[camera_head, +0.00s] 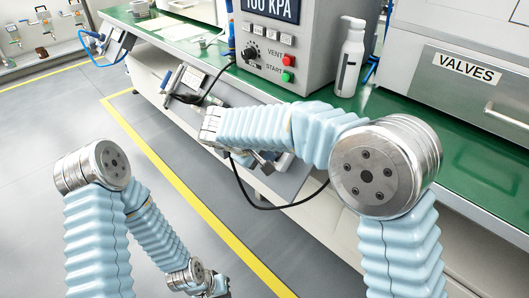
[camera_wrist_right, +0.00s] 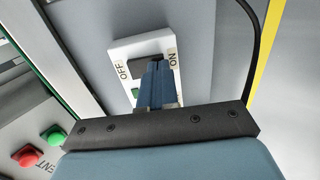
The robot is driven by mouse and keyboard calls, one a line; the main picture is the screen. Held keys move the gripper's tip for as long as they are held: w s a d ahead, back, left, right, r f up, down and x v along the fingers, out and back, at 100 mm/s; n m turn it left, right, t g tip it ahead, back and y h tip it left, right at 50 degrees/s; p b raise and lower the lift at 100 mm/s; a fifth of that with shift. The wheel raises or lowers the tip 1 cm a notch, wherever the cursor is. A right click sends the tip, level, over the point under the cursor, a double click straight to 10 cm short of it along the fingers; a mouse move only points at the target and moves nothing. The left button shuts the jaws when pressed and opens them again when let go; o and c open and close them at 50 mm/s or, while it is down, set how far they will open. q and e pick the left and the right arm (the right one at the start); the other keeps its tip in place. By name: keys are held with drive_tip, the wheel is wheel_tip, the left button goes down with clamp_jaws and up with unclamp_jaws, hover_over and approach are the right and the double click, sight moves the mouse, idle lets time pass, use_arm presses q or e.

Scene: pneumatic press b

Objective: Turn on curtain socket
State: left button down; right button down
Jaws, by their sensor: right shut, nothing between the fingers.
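The curtain socket shows in the right wrist view as a white switch plate (camera_wrist_right: 187,45) with OFF at its left and ON at its right. A dark rocker (camera_wrist_right: 141,68) sits in its middle, partly hidden by my fingers. My right gripper (camera_wrist_right: 158,68) is shut and empty, its fingertips over the rocker toward the ON side; I cannot tell whether they touch it. In the head view my right arm mostly covers that gripper and the socket. My left gripper (camera_head: 218,288) hangs low at the bottom edge, cut off and too small to read.
The press control box (camera_head: 285,45) stands on the green-topped bench, with a red VENT button (camera_head: 290,60) and a green START button (camera_head: 287,76). A white bottle (camera_head: 350,60) stands beside it. A black cable (camera_head: 262,207) loops below the bench edge. The grey floor at left is clear.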

drive_tip(key=shift+d+f+b, duration=0.1)
drive_tip(key=shift+f+b, duration=0.15)
drive_tip(key=shift+b, duration=0.35)
drive_tip(key=shift+r+p, duration=0.55)
drive_tip(key=shift+r, duration=0.25)
